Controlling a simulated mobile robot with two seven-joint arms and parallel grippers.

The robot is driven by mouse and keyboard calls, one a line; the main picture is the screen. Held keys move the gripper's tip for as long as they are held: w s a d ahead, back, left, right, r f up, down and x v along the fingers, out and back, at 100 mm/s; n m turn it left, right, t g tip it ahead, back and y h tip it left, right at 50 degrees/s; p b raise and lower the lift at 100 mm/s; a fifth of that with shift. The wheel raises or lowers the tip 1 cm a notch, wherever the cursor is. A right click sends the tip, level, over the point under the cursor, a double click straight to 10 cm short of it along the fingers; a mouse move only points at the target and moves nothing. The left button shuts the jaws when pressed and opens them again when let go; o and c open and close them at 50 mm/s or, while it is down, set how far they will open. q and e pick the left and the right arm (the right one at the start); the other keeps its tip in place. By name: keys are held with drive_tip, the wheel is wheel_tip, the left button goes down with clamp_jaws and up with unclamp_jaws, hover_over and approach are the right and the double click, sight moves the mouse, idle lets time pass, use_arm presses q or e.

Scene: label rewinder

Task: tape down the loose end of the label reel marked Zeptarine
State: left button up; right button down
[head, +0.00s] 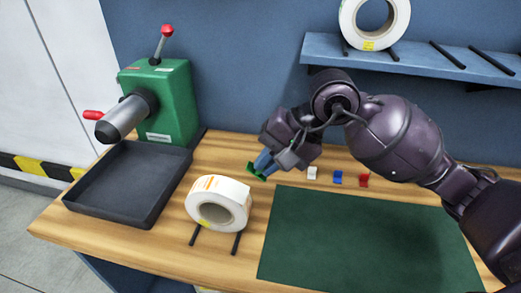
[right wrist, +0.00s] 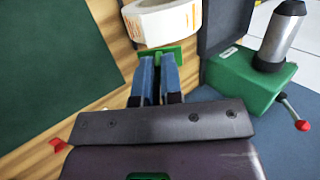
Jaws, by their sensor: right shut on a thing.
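A white label reel (head: 232,190) with orange print and a yellow patch rests on two dark pegs on the bench. It shows partly in the right wrist view (right wrist: 165,25). Its marking is too small to read, and I cannot make out its loose end. A second white reel (head: 401,20) sits on the wall shelf; its marking is also unreadable. My right gripper (head: 261,164) is shut on a small green piece (head: 251,169), held behind the bench reel, apart from it in the head view. The green piece (right wrist: 176,51) sits between the blue fingertips. My left gripper is out of view.
Small white (head: 312,172), blue (head: 338,177) and red (head: 364,180) pieces stand behind the green mat (head: 365,245), which is bare. A green machine (head: 175,90) with a grey spindle and red-knobbed levers stands at the left, behind a black tray (head: 125,185).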

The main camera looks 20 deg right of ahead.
sight(234, 193)
drive_tip(key=shift+a+f, duration=0.1)
drive_tip(key=shift+f, duration=0.05)
drive_tip(key=shift+a+f, duration=0.2)
drive_tip(key=shift+f, duration=0.15)
drive_tip(key=shift+w+a+f+b, duration=0.2)
drive_tip(key=shift+f+b, duration=0.15)
drive_tip(key=shift+x, duration=0.8)
drive_tip(key=shift+w+b+x, duration=0.25)
drive_tip(key=shift+b+x, duration=0.5)
drive_tip(key=shift+x, duration=0.5)
drive_tip(key=shift+w+a+f+b, duration=0.15)
drive_tip(key=shift+f+b, duration=0.15)
drive_tip(key=shift+f, duration=0.1)
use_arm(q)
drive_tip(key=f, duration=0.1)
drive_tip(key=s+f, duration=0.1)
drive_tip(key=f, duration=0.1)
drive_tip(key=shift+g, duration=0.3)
use_arm(e)
drive_tip(key=shift+w+a+f, duration=0.1)
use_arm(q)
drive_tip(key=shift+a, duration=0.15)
